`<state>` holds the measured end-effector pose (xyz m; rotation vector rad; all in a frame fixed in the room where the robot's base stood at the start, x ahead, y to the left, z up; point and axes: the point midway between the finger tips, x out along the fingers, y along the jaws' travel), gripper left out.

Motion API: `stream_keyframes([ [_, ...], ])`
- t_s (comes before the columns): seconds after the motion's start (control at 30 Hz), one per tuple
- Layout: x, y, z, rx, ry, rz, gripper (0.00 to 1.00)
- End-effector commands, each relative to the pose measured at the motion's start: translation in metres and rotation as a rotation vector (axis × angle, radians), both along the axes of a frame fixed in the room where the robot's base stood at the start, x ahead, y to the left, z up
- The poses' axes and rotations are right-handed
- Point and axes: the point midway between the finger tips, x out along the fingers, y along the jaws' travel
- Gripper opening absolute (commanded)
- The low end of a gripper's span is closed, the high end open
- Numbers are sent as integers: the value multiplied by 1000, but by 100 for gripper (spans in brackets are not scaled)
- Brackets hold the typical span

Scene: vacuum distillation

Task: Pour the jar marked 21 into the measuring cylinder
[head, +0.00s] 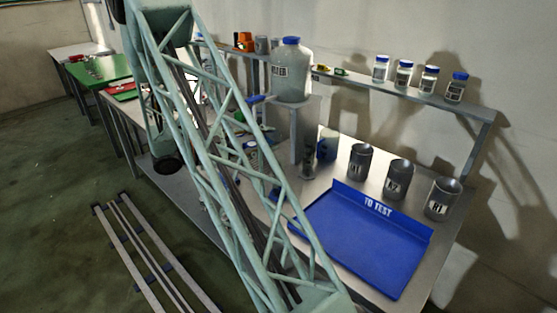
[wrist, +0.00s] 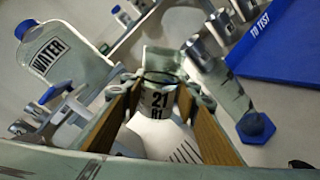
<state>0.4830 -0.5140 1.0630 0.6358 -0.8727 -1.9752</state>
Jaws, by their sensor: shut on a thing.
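In the wrist view, my gripper (wrist: 165,122) is shut on a jar whose label reads 21 (wrist: 160,100), held between its two brown finger pads. The jar's rim faces away from the camera, and no cap shows on it. The measuring cylinder (wrist: 225,85) is a clear tube with a blue six-sided foot, to the right of the jar. It stands apart from the jar in the picture; the distance in depth is hard to tell. No liquid stream shows. In the head view, my arm's lattice hides the gripper and the held jar.
A blue TO TEST tray (head: 365,240) lies at the right. Several grey cups (head: 399,178) stand behind it. Several blue-capped jars (head: 404,74) are on the back shelf (head: 415,97).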

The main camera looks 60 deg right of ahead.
Motion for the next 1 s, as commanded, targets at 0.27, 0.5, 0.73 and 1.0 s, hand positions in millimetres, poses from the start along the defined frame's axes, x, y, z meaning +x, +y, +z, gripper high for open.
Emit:
stream_keyframes([
  [0.27,1,0,-6,-16,-34,0,16],
  [0.5,1,-1,-7,-30,-64,0,16],
  [0.73,1,0,-6,-44,-92,0,16],
  [1.0,1,-1,-4,-59,-125,0,16],
])
